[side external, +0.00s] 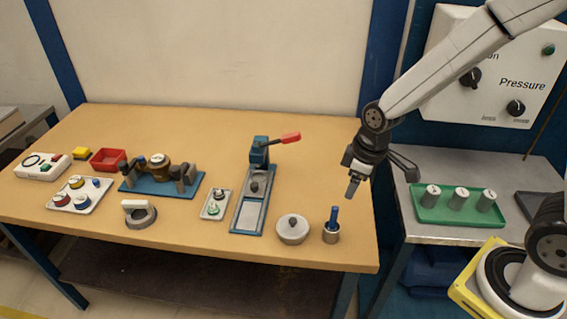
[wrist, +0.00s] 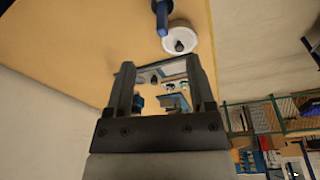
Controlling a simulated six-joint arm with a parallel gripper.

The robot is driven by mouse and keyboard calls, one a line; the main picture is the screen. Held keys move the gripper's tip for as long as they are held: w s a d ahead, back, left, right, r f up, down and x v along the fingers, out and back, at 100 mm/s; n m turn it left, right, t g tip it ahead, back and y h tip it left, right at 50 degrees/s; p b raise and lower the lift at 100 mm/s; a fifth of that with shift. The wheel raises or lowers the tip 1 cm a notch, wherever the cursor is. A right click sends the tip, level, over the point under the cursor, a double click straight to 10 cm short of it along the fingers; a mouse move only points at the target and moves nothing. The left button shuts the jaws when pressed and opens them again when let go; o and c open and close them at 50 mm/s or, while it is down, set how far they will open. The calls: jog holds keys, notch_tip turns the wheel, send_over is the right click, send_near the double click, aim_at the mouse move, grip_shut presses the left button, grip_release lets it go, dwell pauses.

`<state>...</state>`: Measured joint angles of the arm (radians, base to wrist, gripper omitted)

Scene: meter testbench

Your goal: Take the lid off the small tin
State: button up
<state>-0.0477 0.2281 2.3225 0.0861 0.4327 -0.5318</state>
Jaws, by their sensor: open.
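The small tin (side external: 292,234) is a round, pale grey pot near the front right edge of the wooden bench. Its lid (side external: 292,221) is on it, with a small dark knob in the middle. In the wrist view the lid (wrist: 178,34) shows at the top, beyond the fingertips, its knob facing the camera. My gripper (side external: 352,190) is above the right end of the bench, up and to the right of the tin, apart from it. In the wrist view my gripper (wrist: 160,68) has its two fingers spread with nothing held between them.
A metal cup (side external: 331,236) with a blue-handled tool (side external: 334,216) stands just right of the tin. A blue press (side external: 257,185) with a red lever stands to its left. A green tray (side external: 459,210) with weights lies on the side table. Bare bench lies behind the tin.

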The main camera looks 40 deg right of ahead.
aim_at(293, 220)
jog(key=w+a+f+n+g+y, duration=0.1)
jog(key=w+a+f+n, duration=0.6)
jog(key=w+n, duration=0.3)
jog(key=shift+f+n+g, duration=0.2)
jog(key=shift+n+g, duration=0.2)
jog(key=shift+n, duration=0.7)
jog(key=shift+f, duration=0.1)
jog(key=shift+a+f, duration=0.1)
jog(key=shift+f, duration=1.1)
jog(key=shift+a+f, duration=0.25)
jog(key=shift+f, duration=1.05)
jog(key=shift+a+f, duration=0.25)
jog(key=shift+f, duration=1)
grip_shut()
